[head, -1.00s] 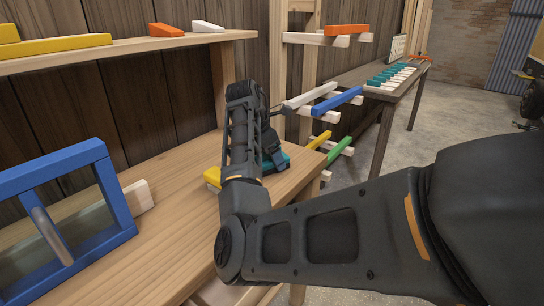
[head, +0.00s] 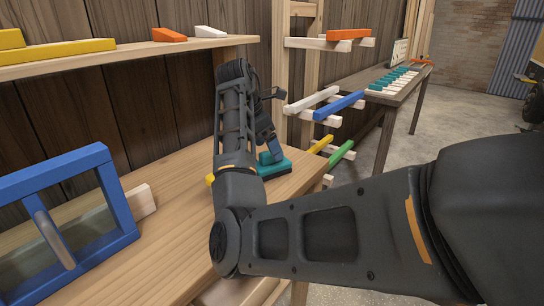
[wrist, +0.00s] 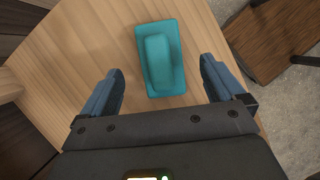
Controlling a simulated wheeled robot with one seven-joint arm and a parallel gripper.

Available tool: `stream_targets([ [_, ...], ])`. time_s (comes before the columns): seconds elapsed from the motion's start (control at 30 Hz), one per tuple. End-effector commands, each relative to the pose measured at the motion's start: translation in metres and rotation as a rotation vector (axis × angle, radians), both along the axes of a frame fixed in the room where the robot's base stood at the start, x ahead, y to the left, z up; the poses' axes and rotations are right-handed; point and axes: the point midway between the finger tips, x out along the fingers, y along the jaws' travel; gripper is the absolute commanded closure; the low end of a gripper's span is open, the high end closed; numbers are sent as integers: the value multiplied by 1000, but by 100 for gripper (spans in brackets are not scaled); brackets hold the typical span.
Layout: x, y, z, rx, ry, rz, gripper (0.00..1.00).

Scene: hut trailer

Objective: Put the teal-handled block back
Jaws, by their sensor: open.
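The teal-handled block (wrist: 177,84) lies flat on the wooden bench top (wrist: 105,50), a teal plate with a raised teal handle on it. In the head view the block (head: 279,169) sits near the bench's right end, partly hidden by my arm. My gripper (wrist: 160,66) is open and empty. Its two fingers appear on either side of the block in the wrist view, apart from it. In the head view my gripper (head: 270,146) is just above the block, mostly hidden behind my wrist.
A yellow piece (head: 210,180) shows behind my arm, mostly hidden. A blue frame (head: 125,208) stands on the bench at left. A shelf (head: 130,53) with yellow and orange pieces hangs above. Pegs with coloured bars (head: 338,107) and a dark table (head: 408,97) with teal-and-white pieces lie right.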

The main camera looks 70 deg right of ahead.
Motion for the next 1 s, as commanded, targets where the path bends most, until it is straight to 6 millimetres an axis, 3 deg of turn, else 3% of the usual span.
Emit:
stream_targets([
  [0.2,10,13,39,0,-3,0,4],
  [0.4,13,17,51,0,-2,-1,4],
  [0.8,12,17,51,-7,0,-2,4],
  [1.0,4,16,33,-133,-26,-14,4],
])
